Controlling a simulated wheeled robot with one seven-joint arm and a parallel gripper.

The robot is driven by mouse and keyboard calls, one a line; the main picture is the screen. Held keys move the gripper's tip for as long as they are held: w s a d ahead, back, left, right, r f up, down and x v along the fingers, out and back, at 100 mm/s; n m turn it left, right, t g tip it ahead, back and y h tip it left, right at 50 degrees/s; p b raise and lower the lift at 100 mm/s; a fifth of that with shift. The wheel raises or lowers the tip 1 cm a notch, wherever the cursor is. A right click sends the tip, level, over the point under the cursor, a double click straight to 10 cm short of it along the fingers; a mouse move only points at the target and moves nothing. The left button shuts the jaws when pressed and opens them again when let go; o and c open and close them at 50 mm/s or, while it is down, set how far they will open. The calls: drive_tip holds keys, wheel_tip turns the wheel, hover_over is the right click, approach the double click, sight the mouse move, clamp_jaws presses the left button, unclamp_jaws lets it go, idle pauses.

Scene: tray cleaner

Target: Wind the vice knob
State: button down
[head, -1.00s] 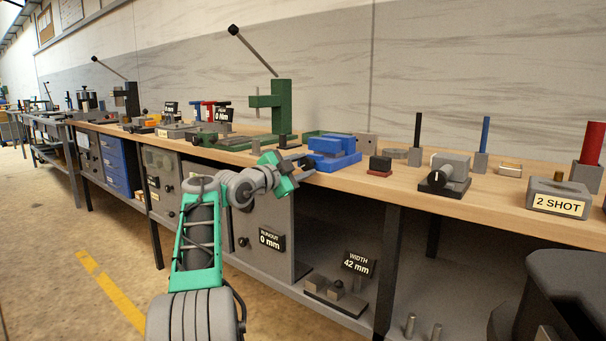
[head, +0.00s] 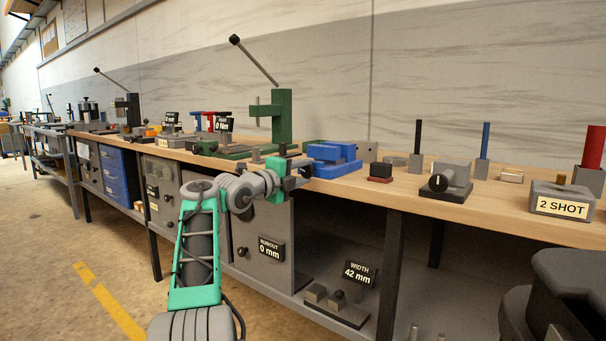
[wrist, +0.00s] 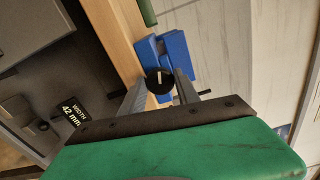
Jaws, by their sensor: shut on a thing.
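The blue vice (head: 334,161) sits at the front edge of the wooden bench, just right of my gripper (head: 302,171) in the head view. In the wrist view the vice (wrist: 176,52) is ahead of my fingers. Its round black knob (wrist: 159,84) with a pale line on its face is between my two grey fingertips (wrist: 160,79). My gripper is shut on the knob, with a finger on each side. The pale line stands nearly upright in the wrist view. In the head view the knob is hidden by my gripper.
The wooden bench top (head: 408,185) holds a grey block with a black knob (head: 446,180) to the right. A green press (head: 283,117) stands behind. A "WIDTH 42 mm" sign (head: 359,270) is on the lower shelf. Open floor lies left.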

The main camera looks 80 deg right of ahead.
drive_tip(key=shift+s+f+m, duration=0.1)
drive_tip(key=shift+f+m, duration=0.1)
drive_tip(key=shift+m, duration=0.2)
drive_tip(key=c, duration=0.9)
unclamp_jaws()
drive_tip(key=shift+r, duration=0.15)
drive_tip(key=v, duration=0.8)
drive_tip(key=shift+p, duration=0.4)
drive_tip(key=shift+d, duration=0.1)
